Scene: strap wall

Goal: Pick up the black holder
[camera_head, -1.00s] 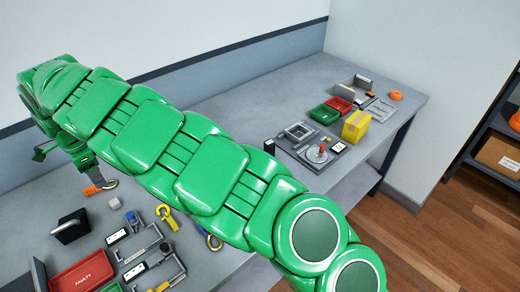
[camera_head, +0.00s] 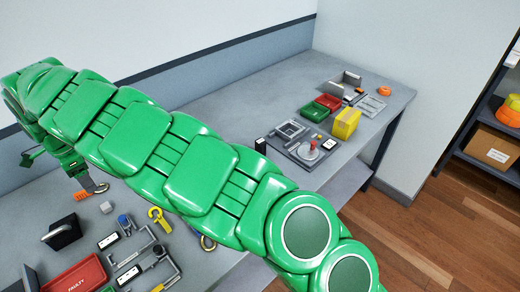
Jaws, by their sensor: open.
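A black holder (camera_head: 62,232), a dark block-like thing with a light edge, stands on the grey bench at the lower left. My green arm reaches across the view from lower right to upper left. My gripper (camera_head: 52,166) is at its far left end, pointing down, open, above and behind the holder in the picture. No holder is between its fingers, and they are apart from it. The fingertips are small and partly hidden by the arm.
A red bin marked faulty (camera_head: 78,276), a yellow hook (camera_head: 160,218), an orange-handled thing (camera_head: 97,189) and grey brackets (camera_head: 140,262) lie close by. Farther right are a grey fixture plate (camera_head: 302,146), a yellow box (camera_head: 346,122) and small bins (camera_head: 313,112). My arm hides the bench's middle.

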